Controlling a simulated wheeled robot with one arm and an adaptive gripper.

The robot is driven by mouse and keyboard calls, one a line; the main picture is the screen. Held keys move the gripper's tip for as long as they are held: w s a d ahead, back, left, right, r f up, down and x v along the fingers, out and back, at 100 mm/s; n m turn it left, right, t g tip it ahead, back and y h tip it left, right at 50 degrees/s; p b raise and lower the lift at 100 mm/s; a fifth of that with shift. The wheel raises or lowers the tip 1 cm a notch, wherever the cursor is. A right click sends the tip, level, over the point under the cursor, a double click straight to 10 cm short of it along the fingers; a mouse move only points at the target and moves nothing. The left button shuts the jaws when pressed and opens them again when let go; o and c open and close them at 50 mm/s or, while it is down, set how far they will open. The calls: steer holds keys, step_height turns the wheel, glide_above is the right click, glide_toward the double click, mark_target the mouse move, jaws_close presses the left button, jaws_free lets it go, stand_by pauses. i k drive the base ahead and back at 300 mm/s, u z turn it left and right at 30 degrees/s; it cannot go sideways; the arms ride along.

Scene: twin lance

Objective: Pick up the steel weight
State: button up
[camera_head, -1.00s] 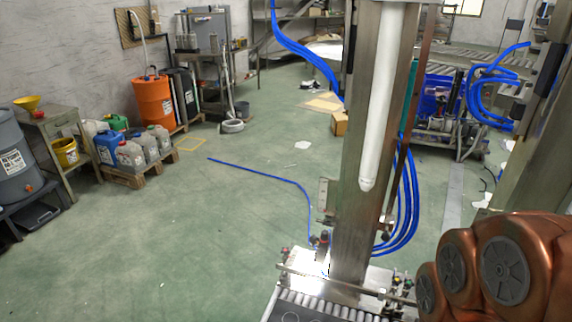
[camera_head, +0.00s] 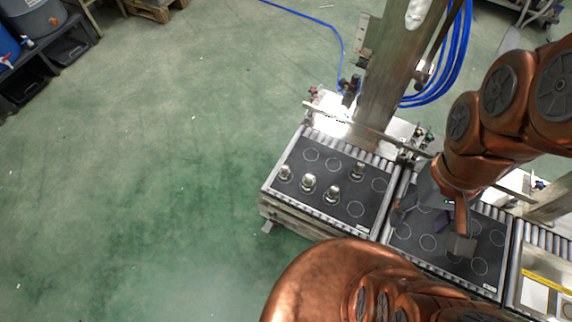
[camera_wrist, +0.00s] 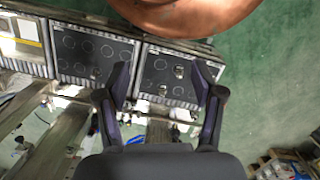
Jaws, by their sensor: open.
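Several small metallic, silvery pieces stand on the left black tray (camera_head: 342,213) in the head view. One steel weight (camera_head: 308,182) is near the tray's middle left, others (camera_head: 285,172) and (camera_head: 332,194) stand beside it, and a further piece (camera_head: 358,170) stands farther back. I cannot tell which one is the named weight. In the wrist view, the pieces show small between my fingers, one of them a bright weight (camera_wrist: 179,71). My gripper (camera_head: 432,228) is open and empty, over the right black tray, to the right of the pieces. Its two dark fingers also show in the wrist view (camera_wrist: 162,72).
The right black tray (camera_head: 487,220) has printed circles and looks empty where I can see it. A roller conveyor (camera_head: 535,240) runs on to the right. A steel post (camera_head: 390,90) and a metal rail stand behind the trays. Green floor (camera_head: 150,200) is clear at left.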

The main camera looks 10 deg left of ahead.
mark_target(285, 170)
steer(key=k, duration=0.5)
steer(key=u, duration=1.5)
steer(key=i, duration=0.45)
steer(key=u, duration=0.35)
